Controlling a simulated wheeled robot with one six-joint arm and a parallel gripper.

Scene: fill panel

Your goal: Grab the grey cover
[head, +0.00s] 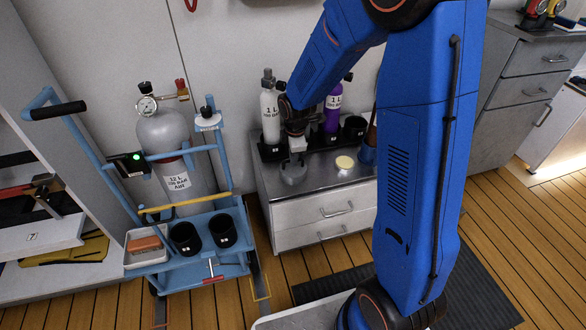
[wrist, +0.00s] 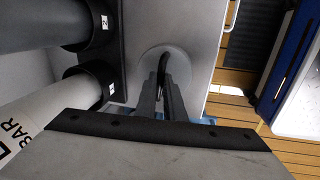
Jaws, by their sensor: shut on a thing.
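The grey cover (head: 293,174) is a round grey piece on the metal cabinet top, near its front left. In the wrist view the cover (wrist: 149,58) shows as a grey disc with a dark handle in its middle. My gripper (head: 297,152) points down at it from above. In the wrist view my gripper's fingers (wrist: 162,85) are shut on the cover's dark handle. The fingers hide part of the cover. I cannot tell whether its underside touches the cabinet top.
A white 1 L bottle (head: 270,112) and a purple bottle (head: 333,108) stand in a black holder behind. A yellow disc (head: 345,162) lies to the right. A blue trolley (head: 205,262) with a large grey cylinder (head: 172,145) stands left. Drawers (head: 325,212) are below.

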